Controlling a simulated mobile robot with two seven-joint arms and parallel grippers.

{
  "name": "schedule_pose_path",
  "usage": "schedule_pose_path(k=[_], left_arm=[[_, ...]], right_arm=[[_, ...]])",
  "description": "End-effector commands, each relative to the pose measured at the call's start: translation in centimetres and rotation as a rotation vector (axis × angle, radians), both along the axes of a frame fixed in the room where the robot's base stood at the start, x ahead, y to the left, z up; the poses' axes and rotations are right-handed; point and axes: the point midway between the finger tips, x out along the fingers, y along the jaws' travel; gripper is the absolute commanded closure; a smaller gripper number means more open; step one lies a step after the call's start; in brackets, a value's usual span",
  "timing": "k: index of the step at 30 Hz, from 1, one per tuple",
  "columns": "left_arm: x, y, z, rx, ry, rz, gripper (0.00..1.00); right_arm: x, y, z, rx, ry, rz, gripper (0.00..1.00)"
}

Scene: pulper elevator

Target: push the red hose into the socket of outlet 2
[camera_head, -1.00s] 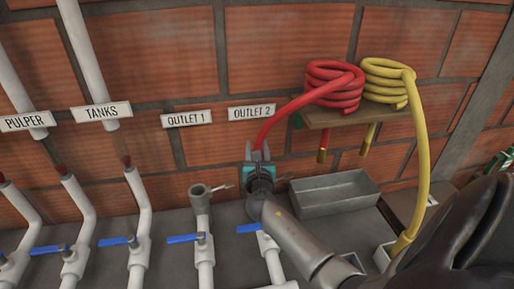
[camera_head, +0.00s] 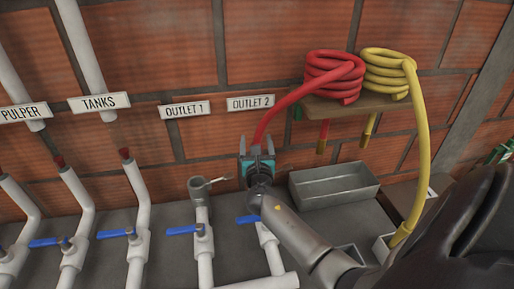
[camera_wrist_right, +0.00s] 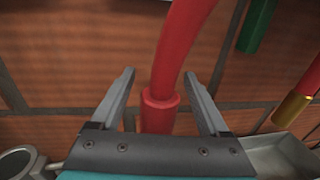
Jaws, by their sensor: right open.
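The red hose (camera_head: 275,117) runs from its coil on the shelf down to my right gripper (camera_head: 257,147), which stands over the outlet 2 pipe (camera_head: 275,262). The right wrist view shows the gripper (camera_wrist_right: 172,98) open. The hose end with its thicker red collar (camera_wrist_right: 159,110) is between the fingers, with gaps on both sides. The gripper body and wrist hide the lower end of the hose and the outlet 2 socket, so I cannot tell how deep the hose sits. The outlet 2 sign (camera_head: 250,102) is on the wall above. My left gripper is out of view.
The outlet 1 socket (camera_head: 198,187) stands open at left, with blue valve handles (camera_head: 182,230) along the pipes. A grey metal tray (camera_head: 335,190) is right of my gripper. The shelf (camera_head: 345,107) above carries the red coil (camera_head: 334,78) and a yellow hose (camera_head: 387,75).

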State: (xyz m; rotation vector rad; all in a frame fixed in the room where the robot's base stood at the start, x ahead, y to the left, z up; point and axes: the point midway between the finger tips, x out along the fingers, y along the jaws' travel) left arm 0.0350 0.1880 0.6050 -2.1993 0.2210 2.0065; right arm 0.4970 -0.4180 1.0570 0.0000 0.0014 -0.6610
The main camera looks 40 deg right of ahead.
Motion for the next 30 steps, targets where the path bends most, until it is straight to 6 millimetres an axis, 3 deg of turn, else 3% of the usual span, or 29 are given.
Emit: schedule_pose_path(k=[5,21,30], left_arm=[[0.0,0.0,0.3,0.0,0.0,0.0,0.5],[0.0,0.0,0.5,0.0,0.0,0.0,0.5],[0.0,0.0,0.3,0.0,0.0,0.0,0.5]], right_arm=[[-1.6,1.3,0.0,0.001,0.002,0.002,0.21],[-9.9,7.7,0.0,0.001,0.0,0.0,0.21],[-11.8,9.2,0.1,0.0,-0.001,0.0,0.21]])
